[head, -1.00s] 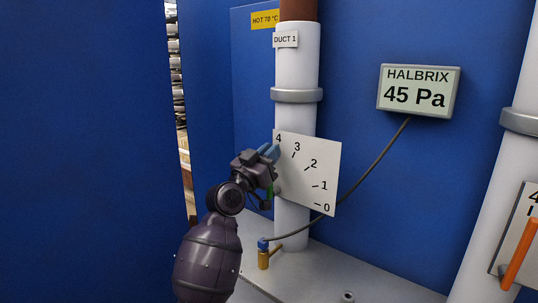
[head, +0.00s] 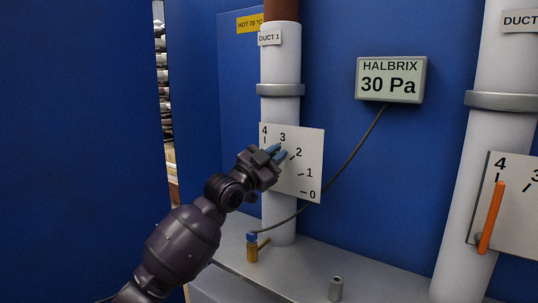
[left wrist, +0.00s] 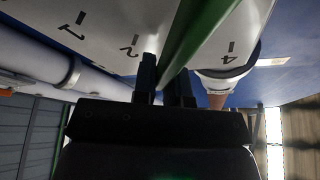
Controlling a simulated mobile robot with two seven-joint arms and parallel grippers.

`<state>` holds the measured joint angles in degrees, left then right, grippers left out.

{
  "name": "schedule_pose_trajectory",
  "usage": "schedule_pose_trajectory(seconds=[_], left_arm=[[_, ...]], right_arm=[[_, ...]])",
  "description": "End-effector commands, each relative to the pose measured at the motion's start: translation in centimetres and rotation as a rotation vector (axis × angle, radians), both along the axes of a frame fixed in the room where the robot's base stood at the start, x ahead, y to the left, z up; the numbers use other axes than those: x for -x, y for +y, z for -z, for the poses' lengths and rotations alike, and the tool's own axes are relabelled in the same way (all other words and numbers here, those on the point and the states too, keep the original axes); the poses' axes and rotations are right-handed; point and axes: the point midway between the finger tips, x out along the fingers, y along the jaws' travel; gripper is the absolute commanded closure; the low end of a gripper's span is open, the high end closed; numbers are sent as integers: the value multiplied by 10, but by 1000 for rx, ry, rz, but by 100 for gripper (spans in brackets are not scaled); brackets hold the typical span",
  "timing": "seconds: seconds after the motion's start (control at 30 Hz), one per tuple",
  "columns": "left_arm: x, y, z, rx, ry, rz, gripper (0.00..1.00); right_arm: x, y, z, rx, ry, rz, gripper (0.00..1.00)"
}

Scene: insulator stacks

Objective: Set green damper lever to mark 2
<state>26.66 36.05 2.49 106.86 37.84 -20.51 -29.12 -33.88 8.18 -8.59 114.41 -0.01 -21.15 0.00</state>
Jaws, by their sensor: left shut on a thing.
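The green damper lever (left wrist: 198,38) shows in the left wrist view, crossing the white scale plate between the marks 2 and 4, where the 3 is hidden. In the head view the scale plate (head: 308,163) is on the Duct 1 pipe with marks 0 to 4; the lever is hidden there behind my gripper. My left gripper (head: 278,153) is shut on the lever, its blue fingertips near the plate between marks 3 and 2. It also shows in the left wrist view (left wrist: 165,85). My right gripper is not in view.
A HALBRIX display (head: 390,80) reads 30 Pa, with a cable running down to a brass valve (head: 252,248). At the right, a second duct carries a plate with an orange lever (head: 491,217) near its 4. A small grey cylinder (head: 336,288) stands on the ledge.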

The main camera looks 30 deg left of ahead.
Motion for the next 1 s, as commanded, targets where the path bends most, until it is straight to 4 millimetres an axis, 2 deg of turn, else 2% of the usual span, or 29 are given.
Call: schedule_pose_trajectory(seconds=[0.4, 0.67, 0.97, 1.0], left_arm=[[1, -18, 16, -197, -11, 1, 100], [2, -21, 18, -225, -14, 0, 100], [1, -21, 18, -225, -14, 0, 100], [1, -21, 18, -225, -14, 0, 84]], right_arm=[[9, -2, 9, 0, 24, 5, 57], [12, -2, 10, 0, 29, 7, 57], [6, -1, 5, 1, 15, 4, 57], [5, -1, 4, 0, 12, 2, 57]])
